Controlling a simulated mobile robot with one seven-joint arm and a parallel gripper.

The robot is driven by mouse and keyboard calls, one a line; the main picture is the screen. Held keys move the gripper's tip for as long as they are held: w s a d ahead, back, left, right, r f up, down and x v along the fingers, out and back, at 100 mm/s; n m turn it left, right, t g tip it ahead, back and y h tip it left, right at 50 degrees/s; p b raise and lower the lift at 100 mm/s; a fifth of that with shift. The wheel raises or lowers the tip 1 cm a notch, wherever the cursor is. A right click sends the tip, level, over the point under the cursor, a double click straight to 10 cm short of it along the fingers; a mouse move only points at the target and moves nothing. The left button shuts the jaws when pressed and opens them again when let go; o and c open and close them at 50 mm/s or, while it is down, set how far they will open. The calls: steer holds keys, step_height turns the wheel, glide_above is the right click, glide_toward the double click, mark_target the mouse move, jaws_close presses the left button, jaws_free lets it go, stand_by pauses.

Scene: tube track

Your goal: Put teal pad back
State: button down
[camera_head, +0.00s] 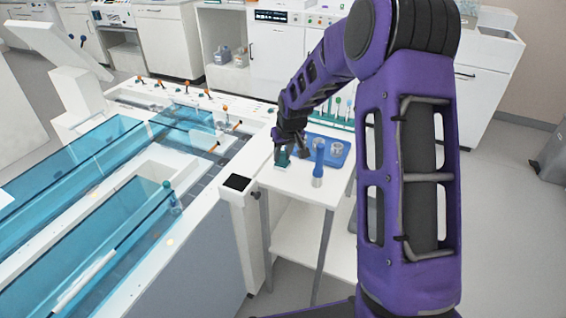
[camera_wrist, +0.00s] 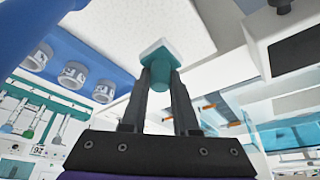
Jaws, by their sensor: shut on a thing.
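The teal pad (camera_wrist: 160,62) has a teal grip and a flat, pale-edged base. In the wrist view my gripper (camera_wrist: 162,80) is shut on its grip, with one dark finger on each side. The base faces the white top of a small side table (camera_head: 293,181). In the head view the teal pad (camera_head: 282,160) shows below my gripper (camera_head: 286,150), over the table's left part. I cannot tell whether the base touches the tabletop.
A blue tray (camera_head: 346,160) with metal cups (camera_wrist: 73,75) stands on the table. A blue upright tool (camera_head: 319,153) is close to the pad's right. A white track machine (camera_head: 238,184) with blue clear covers borders the table on the left.

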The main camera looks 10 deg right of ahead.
mark_target(284, 157)
steer(key=shift+f, duration=1.3)
steer(key=shift+f+b, duration=0.2)
steer(key=shift+b, duration=0.1)
steer(key=c, duration=0.7)
jaws_free()
steer(key=shift+r+p, duration=0.3)
steer(key=shift+r, duration=0.05)
steer(key=p+v, duration=0.1)
steer(key=v, duration=1)
steer(key=shift+s+r+p, duration=0.15)
steer(key=shift+r+p, duration=0.2)
